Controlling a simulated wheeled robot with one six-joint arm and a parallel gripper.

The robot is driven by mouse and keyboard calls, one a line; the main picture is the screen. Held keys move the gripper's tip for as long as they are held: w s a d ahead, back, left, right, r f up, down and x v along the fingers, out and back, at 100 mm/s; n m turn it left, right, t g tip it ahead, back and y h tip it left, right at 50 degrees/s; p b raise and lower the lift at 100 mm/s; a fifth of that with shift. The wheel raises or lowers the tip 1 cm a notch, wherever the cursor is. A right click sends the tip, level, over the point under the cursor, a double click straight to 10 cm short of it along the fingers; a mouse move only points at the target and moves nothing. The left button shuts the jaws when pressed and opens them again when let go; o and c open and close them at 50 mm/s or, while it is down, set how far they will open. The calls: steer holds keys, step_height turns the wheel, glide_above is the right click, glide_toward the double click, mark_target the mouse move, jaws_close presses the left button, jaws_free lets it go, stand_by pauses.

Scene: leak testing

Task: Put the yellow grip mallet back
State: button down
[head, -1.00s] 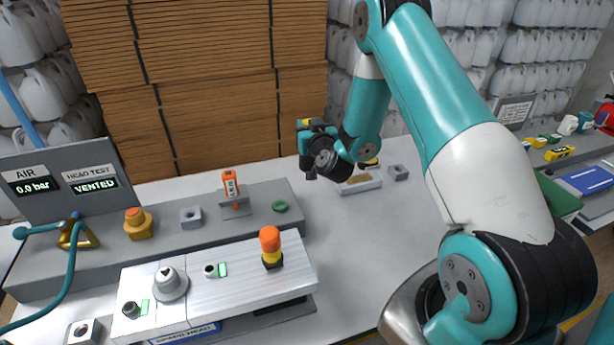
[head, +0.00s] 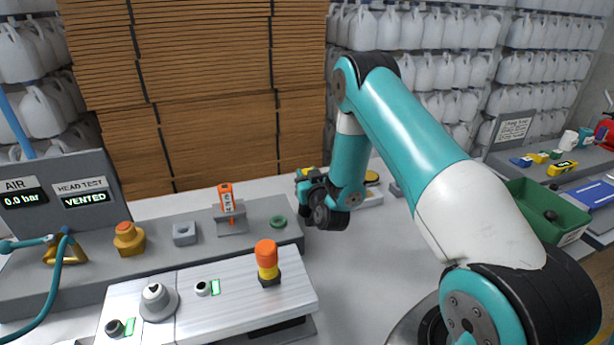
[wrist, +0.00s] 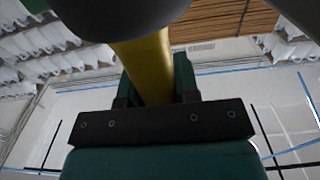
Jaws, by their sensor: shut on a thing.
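My gripper (head: 309,180) is shut on the yellow grip of the mallet. In the wrist view, the yellow grip (wrist: 148,65) stands between the green finger parts of my gripper (wrist: 155,85), and a dark rounded head (wrist: 120,14) shows above. In the head view only a little yellow shows at the gripper, and most of the mallet is hidden. The gripper is above the back of the white table, right of the grey fixture ledge.
The grey ledge holds an orange tool (head: 226,198), a green ring (head: 278,221) and a grey block (head: 184,233). A silver plate (head: 230,291) with an orange-topped post (head: 267,262) stands in front. A green bin (head: 545,210) is at right. The middle of the table is clear.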

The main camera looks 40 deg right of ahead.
steer(key=shift+f, duration=0.15)
steer(key=c, duration=0.8)
jaws_free()
steer(key=shift+c, duration=0.2)
steer(key=b+v, duration=0.4)
steer(key=v, duration=0.8)
steer(key=shift+r, duration=0.25)
